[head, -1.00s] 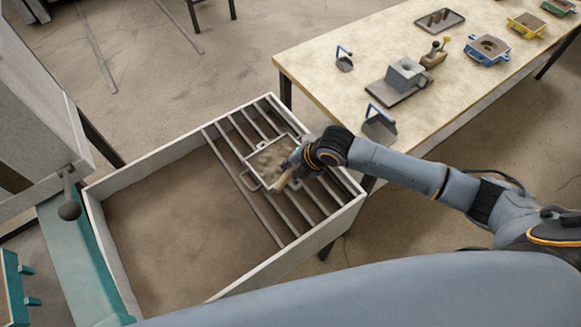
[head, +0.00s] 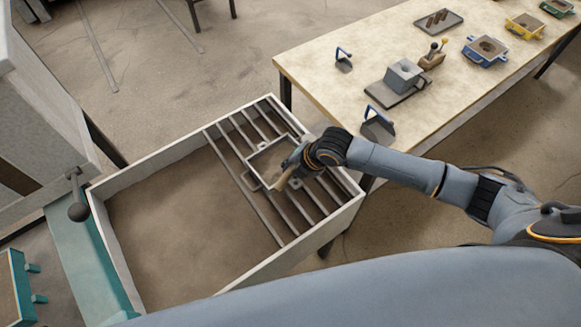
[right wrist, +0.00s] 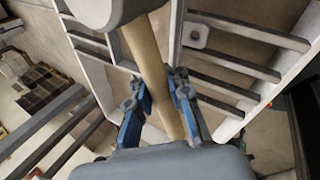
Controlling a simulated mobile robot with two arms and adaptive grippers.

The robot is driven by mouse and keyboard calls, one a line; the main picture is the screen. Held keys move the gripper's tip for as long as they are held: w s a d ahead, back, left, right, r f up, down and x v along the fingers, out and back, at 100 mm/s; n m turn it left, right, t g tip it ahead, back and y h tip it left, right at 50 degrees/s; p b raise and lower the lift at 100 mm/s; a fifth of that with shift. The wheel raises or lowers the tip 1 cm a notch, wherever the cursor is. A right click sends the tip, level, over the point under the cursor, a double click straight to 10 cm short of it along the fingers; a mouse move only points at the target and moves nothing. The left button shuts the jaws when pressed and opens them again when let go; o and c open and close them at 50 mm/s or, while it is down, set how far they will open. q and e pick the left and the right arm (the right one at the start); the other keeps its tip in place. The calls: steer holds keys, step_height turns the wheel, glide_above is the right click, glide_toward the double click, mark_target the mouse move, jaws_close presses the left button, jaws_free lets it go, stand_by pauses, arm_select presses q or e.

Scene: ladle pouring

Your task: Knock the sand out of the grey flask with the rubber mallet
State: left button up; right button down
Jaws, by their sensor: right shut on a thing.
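The grey flask (head: 266,146) is a square open frame lying on the bars of a grate over a sand bin. Its inner walls show, with brown below; I cannot tell how much sand is left inside. My right gripper (head: 298,160) is over the flask's right side, shut on the mallet. In the right wrist view the handle (right wrist: 148,55) runs between the blue fingers (right wrist: 157,88), and the grey mallet head (right wrist: 100,8) is at the top. Whether the head touches the flask is hidden. My left gripper is out of view.
The shallow bin (head: 160,167) has raised pale walls, with sand left of the grate (head: 262,215). A bench (head: 345,95) at the upper right carries blue-handled tools, a grey block, yellow and blue flasks and a tray. A lever with a dark ball (head: 79,211) stands left of the bin.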

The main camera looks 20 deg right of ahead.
steer(key=shift+w, duration=0.1)
steer(key=shift+w+a+r, duration=0.1)
stand_by(0.3)
steer(key=shift+f+b, duration=1.05)
steer(key=shift+f, duration=0.75)
steer(key=shift+r+p, duration=1.75)
steer(key=shift+p, duration=0.05)
